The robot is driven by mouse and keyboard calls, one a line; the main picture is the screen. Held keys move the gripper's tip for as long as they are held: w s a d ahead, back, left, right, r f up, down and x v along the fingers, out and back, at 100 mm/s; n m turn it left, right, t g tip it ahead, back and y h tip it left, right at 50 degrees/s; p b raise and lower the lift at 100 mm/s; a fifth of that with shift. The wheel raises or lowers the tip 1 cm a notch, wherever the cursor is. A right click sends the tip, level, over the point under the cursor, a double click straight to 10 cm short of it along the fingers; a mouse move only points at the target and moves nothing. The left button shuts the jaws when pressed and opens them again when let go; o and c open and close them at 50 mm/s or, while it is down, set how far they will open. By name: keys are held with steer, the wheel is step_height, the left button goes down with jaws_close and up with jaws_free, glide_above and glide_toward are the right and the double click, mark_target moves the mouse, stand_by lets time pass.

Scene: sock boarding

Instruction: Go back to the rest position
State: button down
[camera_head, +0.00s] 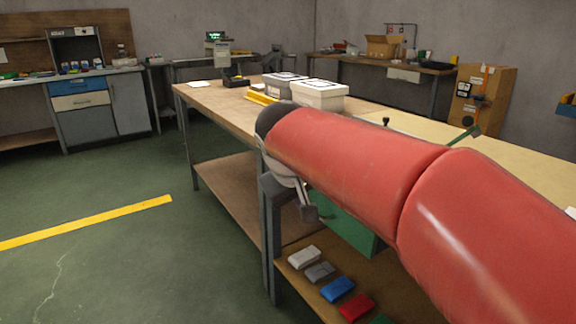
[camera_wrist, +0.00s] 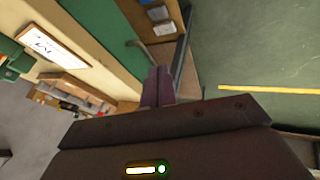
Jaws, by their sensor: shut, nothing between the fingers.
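My gripper (camera_wrist: 158,85) is shut and empty in the wrist view, its two fingers side by side. In the head view my red arm reaches across the right half, and the gripper (camera_head: 309,212) hangs at its far end, beside the workbench's near edge. The workbench (camera_head: 225,108) runs from the middle to the right of the head view. My arm hides part of its top and edge.
Small coloured blocks, among them a blue one (camera_head: 338,289) and a red one (camera_head: 356,308), lie on the bench's lower shelf. White boxes (camera_head: 318,95) stand on the bench top. A cardboard cabinet (camera_head: 483,100) stands behind. Green floor (camera_head: 110,260) at left is clear.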

steer(key=s+d+f+m, duration=0.1)
steer(key=s+d+f, duration=0.2)
steer(key=s, duration=0.4)
steer(key=s+d+f+m+y, duration=0.1)
steer(key=s+d+f+m, duration=0.1)
steer(key=s+d+f, duration=0.2)
steer(key=s+d+f+m, duration=0.2)
steer(key=s+d+f, duration=0.2)
steer(key=s, duration=0.6)
steer(key=shift+s+d+f+g+y, duration=0.25)
steer(key=shift+s+d+g+y, duration=0.05)
steer(key=shift+d, duration=0.85)
steer(key=c, duration=2.1)
jaws_free()
steer(key=shift+c, duration=0.2)
